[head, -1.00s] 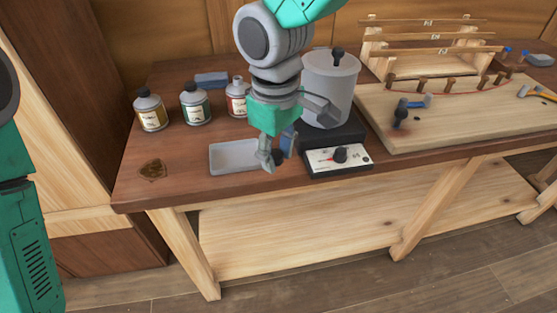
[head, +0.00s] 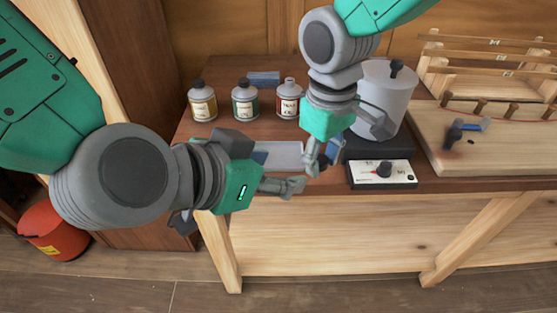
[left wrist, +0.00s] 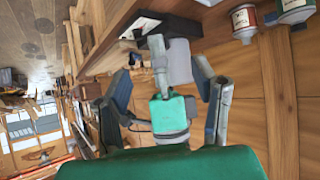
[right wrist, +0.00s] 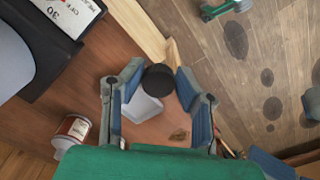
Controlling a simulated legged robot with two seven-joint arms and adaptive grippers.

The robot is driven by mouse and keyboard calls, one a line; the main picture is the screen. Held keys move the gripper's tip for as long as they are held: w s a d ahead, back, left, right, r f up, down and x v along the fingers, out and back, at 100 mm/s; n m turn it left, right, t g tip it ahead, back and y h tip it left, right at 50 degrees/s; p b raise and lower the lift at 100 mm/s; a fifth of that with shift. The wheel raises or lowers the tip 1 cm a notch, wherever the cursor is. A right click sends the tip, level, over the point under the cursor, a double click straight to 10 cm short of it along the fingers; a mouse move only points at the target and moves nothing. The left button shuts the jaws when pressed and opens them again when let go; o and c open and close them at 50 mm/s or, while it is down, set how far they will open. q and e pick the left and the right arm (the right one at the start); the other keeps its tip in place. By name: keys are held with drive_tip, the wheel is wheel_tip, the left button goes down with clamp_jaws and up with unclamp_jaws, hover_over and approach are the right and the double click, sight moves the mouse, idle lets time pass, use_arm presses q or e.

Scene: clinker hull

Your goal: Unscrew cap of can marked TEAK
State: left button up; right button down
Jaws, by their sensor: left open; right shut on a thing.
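The can with the red label (head: 289,99) stands at the right of a row of three. Its small lettering looks like TEAK, and its top shows a pale neck without a black cap. It also shows in the right wrist view (right wrist: 74,130). My right gripper (head: 318,166) is near the right end of the tray, in front of that can. In the right wrist view it is shut on a round black cap (right wrist: 157,77). My left gripper (head: 292,186) is open at the table's front edge, close to my right gripper. Nothing is seen held in it.
A yellow-label can (head: 203,104) and a green-label can (head: 245,103) stand left, both black-capped. A grey tray (head: 284,155) lies before the cans. A grey pot (head: 385,98) stands on a heater with a control box (head: 382,174) to the right. A red bucket (head: 52,231) is on the floor.

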use_arm(q)
drive_tip(key=x, duration=0.7)
drive_tip(key=d+r+x, duration=0.1)
drive_tip(key=x, duration=0.3)
drive_tip(key=shift+w+d+f, duration=0.1)
drive_tip(key=shift+w+d, duration=0.1)
drive_tip(key=shift+w, duration=0.1)
drive_tip(key=c, duration=1.2)
use_arm(e)
drive_tip(key=c, duration=1.1)
unclamp_jaws()
